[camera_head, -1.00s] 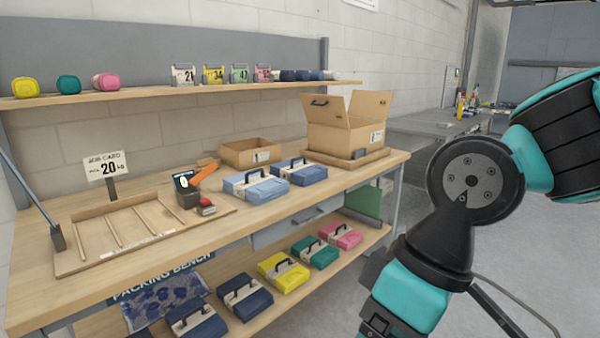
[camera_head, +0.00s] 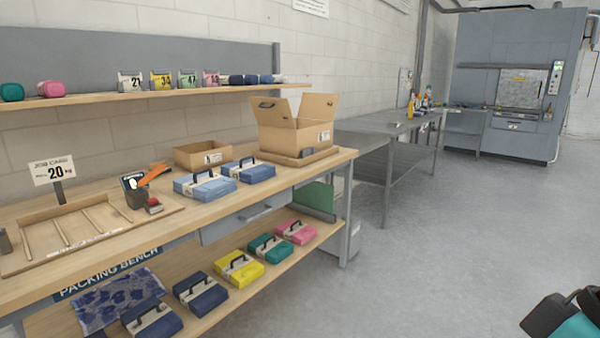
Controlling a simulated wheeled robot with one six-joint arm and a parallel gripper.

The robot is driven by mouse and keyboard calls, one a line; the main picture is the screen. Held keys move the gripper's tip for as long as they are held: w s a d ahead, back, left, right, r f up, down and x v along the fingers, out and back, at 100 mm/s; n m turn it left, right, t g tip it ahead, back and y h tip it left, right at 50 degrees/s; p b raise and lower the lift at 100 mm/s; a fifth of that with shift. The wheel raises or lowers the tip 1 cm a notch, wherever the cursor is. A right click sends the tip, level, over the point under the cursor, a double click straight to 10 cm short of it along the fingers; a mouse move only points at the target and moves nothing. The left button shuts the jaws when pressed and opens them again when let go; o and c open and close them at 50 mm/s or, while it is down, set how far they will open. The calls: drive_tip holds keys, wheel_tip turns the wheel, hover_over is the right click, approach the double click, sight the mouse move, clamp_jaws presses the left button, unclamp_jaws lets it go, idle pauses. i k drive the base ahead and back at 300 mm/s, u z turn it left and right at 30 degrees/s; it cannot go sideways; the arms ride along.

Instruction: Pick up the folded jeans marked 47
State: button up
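Folded jeans with handled straps lie in two places, and no number can be read on any of them. A light blue folded pair (camera_head: 206,187) and a medium blue folded pair (camera_head: 249,172) lie side by side on the bench top. On the lower shelf are two navy bundles (camera_head: 152,319) (camera_head: 201,292), a yellow one (camera_head: 239,270), a teal one (camera_head: 270,248) and a pink one (camera_head: 297,232). A green card that appears to read 47 (camera_head: 188,80) stands on the upper shelf. Part of my arm shows at the lower right, but my gripper's fingertips do not.
The packing bench (camera_head: 110,254) holds a slatted wooden tray (camera_head: 30,265), a job card reading 20 kg (camera_head: 52,170), a small box (camera_head: 203,154) and an open carton (camera_head: 297,124). A grey table (camera_head: 375,126) stands beyond. The floor at the right is clear.

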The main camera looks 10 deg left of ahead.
sight(246, 170)
drive_tip(key=z, duration=0.1)
drive_tip(key=i, duration=2.15)
drive_tip(key=u, duration=1.15)
drive_tip(key=i, duration=0.75)
drive_tip(key=u, duration=1.15)
drive_tip(key=i, duration=0.4)
drive_tip(key=u, duration=0.35)
